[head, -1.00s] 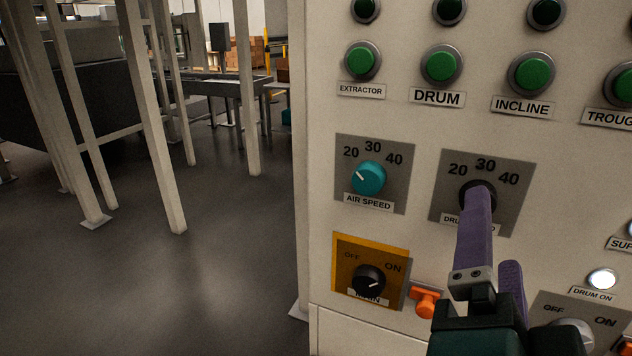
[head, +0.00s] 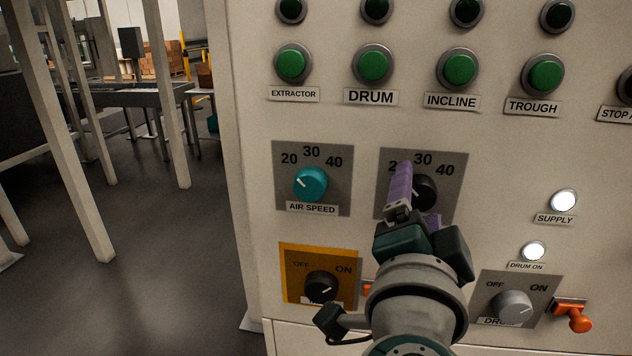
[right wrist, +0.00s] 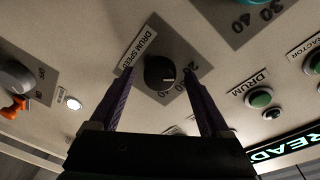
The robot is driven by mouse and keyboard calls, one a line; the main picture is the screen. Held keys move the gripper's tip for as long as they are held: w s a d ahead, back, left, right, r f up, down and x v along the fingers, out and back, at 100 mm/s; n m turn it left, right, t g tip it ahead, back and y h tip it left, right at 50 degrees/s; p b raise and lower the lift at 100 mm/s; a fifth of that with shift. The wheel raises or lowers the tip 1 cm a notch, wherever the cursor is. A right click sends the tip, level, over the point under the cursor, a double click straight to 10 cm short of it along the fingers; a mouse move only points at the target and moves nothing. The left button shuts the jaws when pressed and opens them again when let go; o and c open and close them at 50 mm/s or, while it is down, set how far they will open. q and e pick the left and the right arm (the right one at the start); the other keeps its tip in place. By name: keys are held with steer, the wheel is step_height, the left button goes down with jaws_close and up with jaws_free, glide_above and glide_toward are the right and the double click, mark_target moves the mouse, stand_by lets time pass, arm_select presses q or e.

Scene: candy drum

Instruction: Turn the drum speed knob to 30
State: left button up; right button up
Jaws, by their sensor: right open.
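The black drum speed knob (head: 425,190) sits on a grey plate marked 20, 30 and 40 on the control panel. In the head view a purple finger of my right gripper (head: 417,192) covers its left side and part of the 20. In the right wrist view the knob (right wrist: 160,72) lies between the two spread purple fingers (right wrist: 159,73), with space on both sides. A white pointer mark shows on the knob, seemingly toward the 20 side; its exact setting is hard to read. The knob's label is hidden in the head view. My left gripper is not in view.
The teal air speed knob (head: 311,184) is to the left. Below are a black main knob (head: 321,287) on a yellow plate and a grey drum knob (head: 513,307) beside an orange lock (head: 574,318). Green buttons line the panel above. Open floor lies left.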

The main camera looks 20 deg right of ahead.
jaws_close()
stand_by(0.7)
